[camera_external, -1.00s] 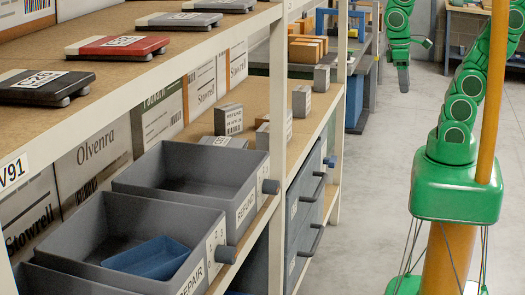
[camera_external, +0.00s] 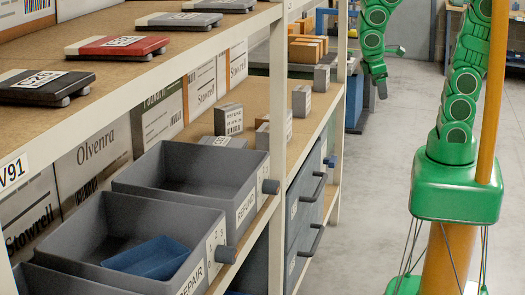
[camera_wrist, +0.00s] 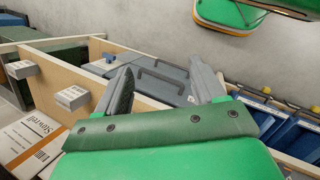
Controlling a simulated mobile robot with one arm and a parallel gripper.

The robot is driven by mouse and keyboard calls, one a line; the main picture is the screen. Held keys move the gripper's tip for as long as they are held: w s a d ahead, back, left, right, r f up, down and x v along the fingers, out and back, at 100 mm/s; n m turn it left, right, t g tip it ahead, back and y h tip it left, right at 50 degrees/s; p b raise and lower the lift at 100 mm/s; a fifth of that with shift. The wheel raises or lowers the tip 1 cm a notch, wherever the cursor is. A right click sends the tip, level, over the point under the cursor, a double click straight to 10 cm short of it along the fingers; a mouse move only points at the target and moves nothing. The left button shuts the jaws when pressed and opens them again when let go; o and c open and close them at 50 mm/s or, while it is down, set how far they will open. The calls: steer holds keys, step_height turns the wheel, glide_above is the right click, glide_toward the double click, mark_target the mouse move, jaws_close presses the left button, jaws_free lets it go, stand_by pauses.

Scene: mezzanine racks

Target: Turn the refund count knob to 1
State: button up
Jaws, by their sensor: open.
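Round dark knobs stick out from the fronts of two open grey bins. Another knob (camera_external: 226,254) is on the nearer bin marked REPAIR (camera_external: 95,225). My gripper (camera_external: 382,90) hangs in the aisle, right of the rack and apart from every knob. In the wrist view my gripper (camera_wrist: 160,80) is open and empty, with grey drawers (camera_wrist: 160,78) beyond its fingers.
The rack's pale uprights (camera_external: 278,120) and upper shelf (camera_external: 135,60) border the aisle. Small grey boxes (camera_external: 228,119) and cartons stand on the lower shelf. A blue tray (camera_external: 148,258) lies in the REPAIR bin. The grey aisle floor (camera_external: 365,220) is clear.

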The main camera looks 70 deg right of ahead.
mark_target(278, 190)
steer(key=w+a+f+n+t+h, duration=0.1)
steer(key=w+a+n+h, duration=0.15)
steer(key=w+h, duration=0.45)
steer(key=w+a+f+n+t+h, duration=0.1)
steer(key=w+a+n+h, duration=0.15)
steer(key=w+h, duration=0.35)
steer(key=w+a+f+n+t+h, duration=0.1)
steer(key=w+a+f+n+t, duration=0.15)
steer(key=a+t, duration=0.3)
steer(key=w+a+f+n+t+h, duration=0.1)
steer(key=w+a+n+t, duration=0.25)
steer(key=a, duration=0.25)
steer(key=s+a+f+n+t+y, duration=0.2)
steer(key=a+f+n+t+y, duration=0.5)
steer(key=a+f+n+y, duration=0.3)
steer(key=s+a+f+n+t+y, duration=0.2)
steer(key=a+f+n+t+y, duration=0.55)
steer(key=a, duration=0.55)
steer(key=shift+g, duration=0.65)
steer(key=shift+d+f+x, duration=0.1)
steer(key=shift+f+x, duration=0.05)
steer(key=shift+x, duration=1.1)
steer(key=shift+d+f+x, duration=0.1)
steer(key=shift+f+x, duration=0.1)
steer(key=shift+x, duration=1)
steer(key=shift+f+x, duration=0.15)
steer(key=shift+x, duration=1.1)
steer(key=shift+w, duration=0.2)
